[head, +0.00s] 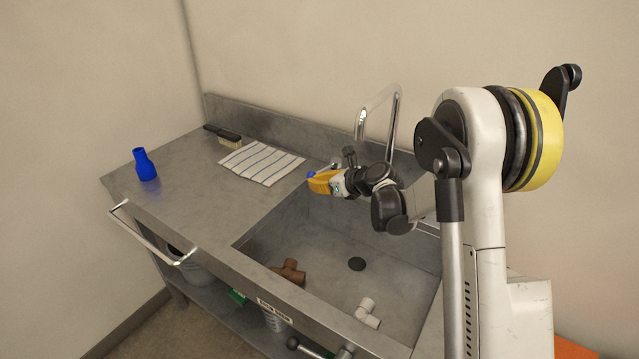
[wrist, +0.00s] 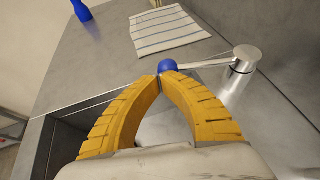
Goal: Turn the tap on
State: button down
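The tap has a tall chrome spout (head: 397,110) that arches up at the back of the sink. Its handle is a thin chrome lever ending in a blue knob (wrist: 167,66); the lever joins a chrome post (wrist: 240,68) on the right in the wrist view. The knob also shows as a small blue spot in the head view (head: 311,174). My gripper (wrist: 159,80) has yellow fingers with tips meeting, and nothing shows between them. The tips are right at the near side of the knob; I cannot tell whether they touch it.
A steel sink basin (head: 310,235) holds a brown pipe tee (head: 290,272) and a white pipe fitting (head: 367,313). A striped cloth (head: 262,162), a brush (head: 228,138) and a blue bottle (head: 145,165) are on the counter to the left. The counter's front left is clear.

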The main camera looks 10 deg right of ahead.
jog(key=shift+m+t+h, duration=0.4)
jog(key=shift+m+h, duration=0.2)
jog(key=shift+m, duration=0.1)
jog(key=w+a, duration=0.1)
jog(key=w, duration=0.2)
jog(key=w+a, duration=0.2)
jog(key=w, duration=0.1)
jog(key=w+a, duration=0.1)
jog(key=w, duration=0.1)
jog(key=shift+w+a, duration=0.35)
jog(key=shift+w, duration=1.45)
